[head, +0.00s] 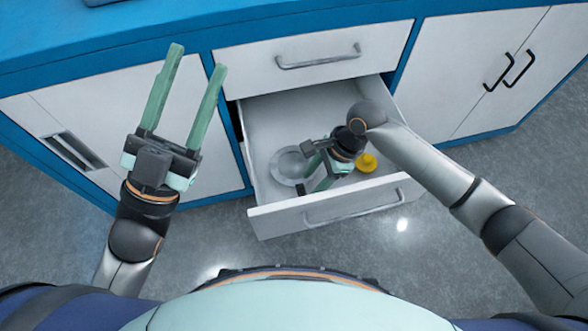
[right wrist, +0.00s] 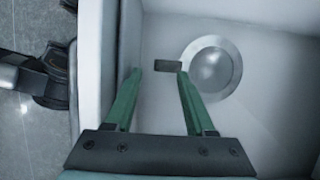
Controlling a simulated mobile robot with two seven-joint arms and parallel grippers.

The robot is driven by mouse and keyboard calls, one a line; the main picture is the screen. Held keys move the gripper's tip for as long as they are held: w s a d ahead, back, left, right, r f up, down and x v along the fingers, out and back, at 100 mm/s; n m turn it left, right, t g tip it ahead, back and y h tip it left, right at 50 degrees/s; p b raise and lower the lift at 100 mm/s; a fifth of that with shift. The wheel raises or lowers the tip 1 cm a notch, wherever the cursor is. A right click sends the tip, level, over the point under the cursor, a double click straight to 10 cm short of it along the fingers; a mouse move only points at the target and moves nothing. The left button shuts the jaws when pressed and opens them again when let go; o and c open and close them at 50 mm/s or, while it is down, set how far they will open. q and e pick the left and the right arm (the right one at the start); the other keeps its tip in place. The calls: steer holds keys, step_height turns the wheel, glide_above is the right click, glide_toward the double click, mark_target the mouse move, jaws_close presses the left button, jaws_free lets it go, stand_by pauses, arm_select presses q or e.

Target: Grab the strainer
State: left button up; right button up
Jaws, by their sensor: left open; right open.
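The strainer (head: 291,165) is a round, shallow, grey metal bowl lying on the floor of the open drawer, toward its left side. In the right wrist view its bowl (right wrist: 211,68) is just beyond and right of the fingertips, and its short dark handle (right wrist: 168,65) shows at the gap between them. My right gripper (head: 312,175) reaches down into the drawer, open and empty, beside the strainer; it also shows in the right wrist view (right wrist: 160,73). Contact with the handle cannot be told. My left gripper (head: 198,58) is open and empty, raised left of the drawer.
The open drawer (head: 270,217) has a front panel with a grey handle. A small yellow object (head: 367,162) lies at its right side. A shut drawer (head: 312,58) is above, and cabinet doors (head: 480,70) stand to the right. The grey floor in front is clear.

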mark_target(305, 191)
steer(key=shift+b+x, duration=0.75)
steer(key=shift+x, duration=0.3)
steer(key=b+x, duration=0.2)
steer(key=x, duration=0.1)
steer(key=shift+w+d+f, duration=0.15)
steer(key=shift+w, duration=0.1)
arm_select(q)
steer(key=s+m+h, duration=0.1)
steer(key=s+h, duration=0.1)
steer(key=h, duration=0.1)
steer(key=shift+d+f+m, duration=0.2)
steer(key=shift+d+m, duration=0.05)
steer(key=shift+m, duration=0.15)
arm_select(e)
steer(key=shift+c, duration=0.4)
jaws_close()
